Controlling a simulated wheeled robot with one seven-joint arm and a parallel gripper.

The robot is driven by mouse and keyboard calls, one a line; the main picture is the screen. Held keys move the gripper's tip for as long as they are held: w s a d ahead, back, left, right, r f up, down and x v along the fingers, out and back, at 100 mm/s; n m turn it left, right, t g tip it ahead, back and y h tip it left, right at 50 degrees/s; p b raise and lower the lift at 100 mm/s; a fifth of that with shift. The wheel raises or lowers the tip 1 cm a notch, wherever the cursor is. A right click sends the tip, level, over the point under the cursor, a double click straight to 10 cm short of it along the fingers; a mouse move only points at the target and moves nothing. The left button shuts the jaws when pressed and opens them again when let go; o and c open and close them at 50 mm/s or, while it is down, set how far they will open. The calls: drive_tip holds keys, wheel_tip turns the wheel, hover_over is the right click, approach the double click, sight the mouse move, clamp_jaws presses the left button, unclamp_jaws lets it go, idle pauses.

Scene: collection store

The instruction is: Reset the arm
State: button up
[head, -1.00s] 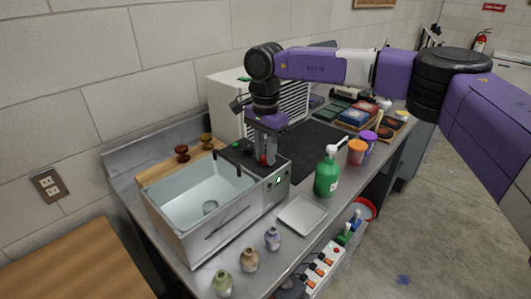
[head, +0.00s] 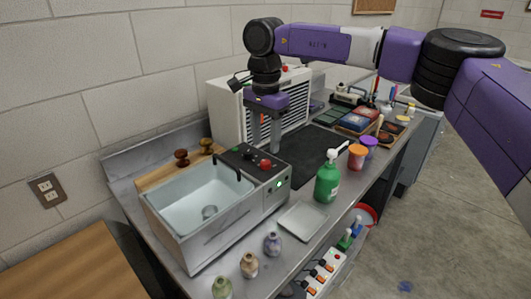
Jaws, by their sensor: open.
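My gripper (head: 265,141) hangs from my purple arm and points down. Its two grey fingers are apart with nothing seen between them. It is above and behind the control panel (head: 253,163) of the sink-like basin unit (head: 187,233). The panel carries a red knob (head: 265,165), a smaller red button and a lit green light. The fingertips appear just behind the panel's back edge, and I cannot tell how far above the bench they are.
A white louvred box (head: 228,112) stands behind my gripper. A green pump bottle (head: 327,180), a shallow metal tray (head: 302,221) and small vases (head: 272,244) stand along the front. A dark mat (head: 312,150) is bare. Orange and purple jars (head: 357,156) stand to the right.

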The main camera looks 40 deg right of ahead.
drive_tip(key=shift+r, duration=1)
